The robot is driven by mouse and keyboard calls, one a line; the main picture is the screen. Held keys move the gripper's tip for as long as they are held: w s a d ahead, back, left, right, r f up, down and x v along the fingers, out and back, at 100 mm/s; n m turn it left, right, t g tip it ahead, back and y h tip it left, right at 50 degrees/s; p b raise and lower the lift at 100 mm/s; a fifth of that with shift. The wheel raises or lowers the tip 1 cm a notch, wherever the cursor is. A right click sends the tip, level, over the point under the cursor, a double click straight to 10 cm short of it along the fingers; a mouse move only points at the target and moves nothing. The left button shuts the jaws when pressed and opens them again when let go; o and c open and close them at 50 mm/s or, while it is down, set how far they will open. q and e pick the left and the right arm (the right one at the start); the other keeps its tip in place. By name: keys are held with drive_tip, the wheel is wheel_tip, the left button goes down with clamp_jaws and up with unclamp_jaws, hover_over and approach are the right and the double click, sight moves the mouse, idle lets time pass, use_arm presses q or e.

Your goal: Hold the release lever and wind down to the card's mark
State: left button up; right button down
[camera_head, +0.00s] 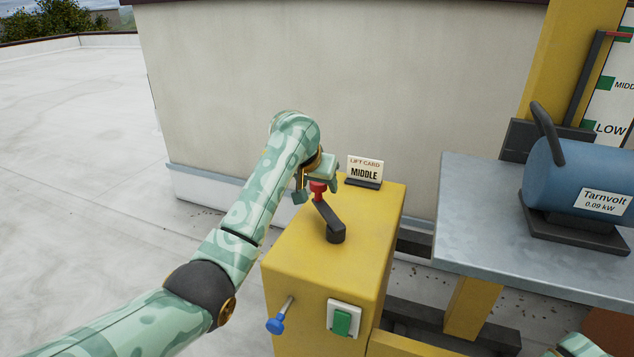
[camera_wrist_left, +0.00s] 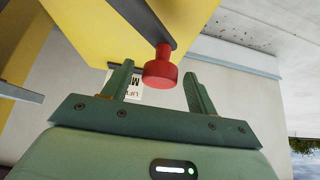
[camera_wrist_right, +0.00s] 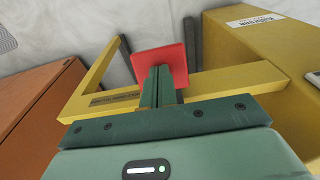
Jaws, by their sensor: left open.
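A dark crank (camera_head: 331,220) with a red knob (camera_head: 318,190) stands on the yellow winch box (camera_head: 290,240). My left gripper (camera_head: 312,187) is open at the knob; in the left wrist view the knob (camera_wrist_left: 160,74) shows between the spread fingers (camera_wrist_left: 160,85). The lift card (camera_head: 364,171) on the box reads MIDDLE. In the right wrist view my right gripper (camera_wrist_right: 161,75) has its fingers together in front of a red plate (camera_wrist_right: 172,58), perhaps the release lever; contact is unclear. A scale board (camera_head: 606,105) shows MIDDLE and LOW, with a red pointer (camera_head: 619,35) above MIDDLE.
A blue Tarnvolt motor (camera_head: 575,172) rests on a grey platform (camera_head: 475,210) at right. The box front has a blue-knobbed rod (camera_head: 275,325) and a green switch (camera_head: 342,322). A yellow frame (camera_wrist_right: 235,80) surrounds the red plate's area. Open roof (camera_head: 80,120) lies left.

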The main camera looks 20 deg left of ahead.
use_arm(q)
drive_tip(key=c, duration=1.1)
drive_tip(key=shift+o, duration=0.2)
drive_tip(key=shift+w+d, duration=0.65)
drive_tip(key=shift+d, duration=0.15)
drive_tip(key=shift+d+r, duration=0.1)
drive_tip(key=shift+d, duration=0.05)
drive_tip(key=shift+w+d, duration=0.25)
drive_tip(key=shift+d, duration=0.15)
drive_tip(key=shift+w+d, duration=0.2)
drive_tip(key=shift+d, duration=0.35)
drive_tip(key=shift+w+d, duration=0.25)
drive_tip(key=shift+d, duration=0.55)
drive_tip(key=shift+d, duration=0.1)
